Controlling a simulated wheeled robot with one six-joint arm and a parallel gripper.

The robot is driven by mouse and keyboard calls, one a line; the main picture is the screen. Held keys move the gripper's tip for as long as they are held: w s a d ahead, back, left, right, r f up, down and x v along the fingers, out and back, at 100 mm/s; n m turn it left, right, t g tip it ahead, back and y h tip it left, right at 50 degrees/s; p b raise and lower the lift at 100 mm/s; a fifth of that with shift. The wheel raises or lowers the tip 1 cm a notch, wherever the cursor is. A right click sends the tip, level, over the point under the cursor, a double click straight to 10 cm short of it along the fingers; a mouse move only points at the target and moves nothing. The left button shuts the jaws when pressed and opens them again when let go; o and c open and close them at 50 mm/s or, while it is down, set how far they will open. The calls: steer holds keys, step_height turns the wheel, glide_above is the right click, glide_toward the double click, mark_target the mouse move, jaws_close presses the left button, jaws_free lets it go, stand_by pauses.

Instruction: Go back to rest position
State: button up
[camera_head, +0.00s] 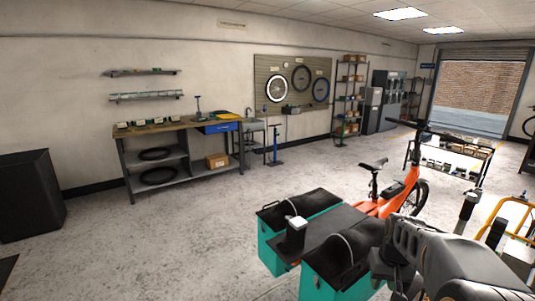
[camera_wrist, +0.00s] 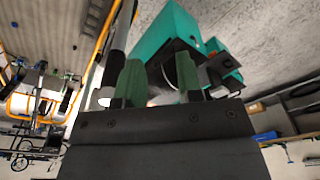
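My gripper (camera_wrist: 158,82) shows in the wrist view with its two green fingers apart. I see nothing clearly held between them. In the head view my arm fills the lower right, and the fingers cannot be made out there. The orange cargo bike (camera_head: 397,203) stands left of and behind my arm. Its rear carries teal boxes with black lids (camera_head: 313,203), and a small black block with a white top (camera_head: 296,223) stands between the lids. In the wrist view a teal box (camera_wrist: 172,36) lies beyond the fingers.
A yellow-framed bike or cart (camera_head: 513,212) is close at the right. A low shelf rack (camera_head: 452,158) stands behind the orange bike. A workbench (camera_head: 180,130) lines the left wall near a black cabinet (camera_head: 30,195).

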steer(key=s+a+r+n+t, duration=0.2)
steer(key=s+a, duration=0.9)
steer(key=a, duration=0.2)
steer(key=shift+s+a+r, duration=0.25)
steer(key=shift+s+r, duration=0.05)
steer(key=shift+s, duration=0.1)
stand_by(1.1)
